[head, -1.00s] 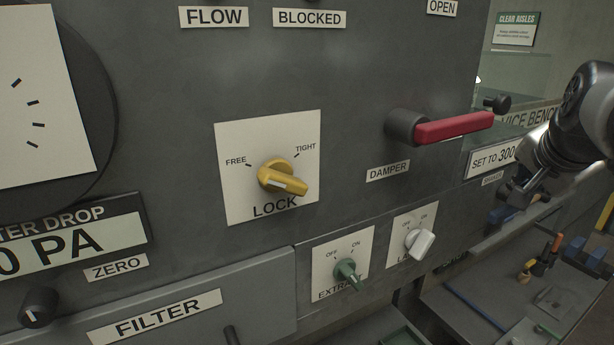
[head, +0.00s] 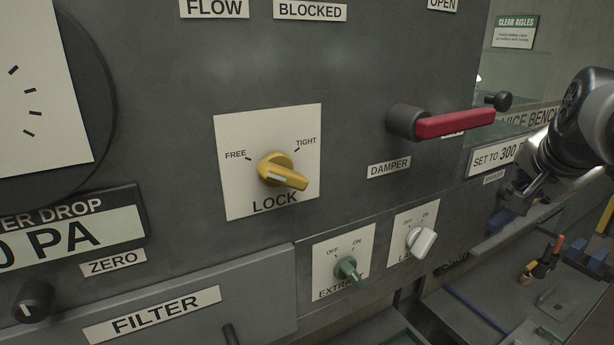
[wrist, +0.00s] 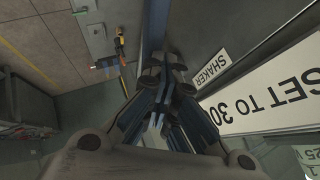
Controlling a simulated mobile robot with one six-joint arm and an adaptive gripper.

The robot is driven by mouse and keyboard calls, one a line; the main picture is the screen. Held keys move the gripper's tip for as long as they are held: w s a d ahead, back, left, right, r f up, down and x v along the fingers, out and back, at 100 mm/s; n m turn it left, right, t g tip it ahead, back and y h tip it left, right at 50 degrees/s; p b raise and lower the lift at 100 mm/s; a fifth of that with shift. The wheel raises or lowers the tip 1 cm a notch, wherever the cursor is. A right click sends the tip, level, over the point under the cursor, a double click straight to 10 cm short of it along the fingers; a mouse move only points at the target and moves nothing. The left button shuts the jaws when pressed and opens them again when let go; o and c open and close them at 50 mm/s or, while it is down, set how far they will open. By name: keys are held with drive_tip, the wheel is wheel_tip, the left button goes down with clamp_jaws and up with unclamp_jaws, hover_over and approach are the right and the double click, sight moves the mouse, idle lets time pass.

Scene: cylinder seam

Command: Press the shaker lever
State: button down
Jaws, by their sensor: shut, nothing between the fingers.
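The SHAKER label (head: 493,178) is on the right end of the grey panel, below the "SET TO 300" plate. In the wrist view the SHAKER label (wrist: 212,67) is just right of the fingertips. I cannot make out the shaker lever itself; it may be hidden by my gripper. My gripper (head: 522,192) is at the right edge of the panel, close to the label, with its fingers pointing left and down. In the wrist view my gripper (wrist: 163,72) is shut and empty, its dark fingertips together near the panel face. I cannot tell whether they touch anything.
A red damper handle (head: 455,124) sticks out above, with a black knob (head: 499,101) near its end. A white knob (head: 421,242) and a green knob (head: 347,269) are lower left. A bench (head: 480,290) with tools lies below right.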

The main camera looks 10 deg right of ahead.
drive_tip(key=shift+s+a+f+b, duration=0.1)
drive_tip(key=shift+f+b, duration=1.05)
drive_tip(key=shift+f, duration=0.55)
idle(0.9)
drive_tip(key=shift+w+d+r+p, duration=0.1)
drive_tip(key=shift+w+r+p, duration=0.05)
drive_tip(key=shift+r+p, duration=1)
drive_tip(key=shift+w+d+r+p, duration=0.1)
drive_tip(key=shift+r+p, duration=0.75)
drive_tip(key=shift+r, duration=0.6)
drive_tip(key=shift+r, duration=0.15)
wheel_tip(320, 180, up, 5)
drive_tip(key=p, duration=0.4)
drive_tip(key=shift+f, duration=0.2)
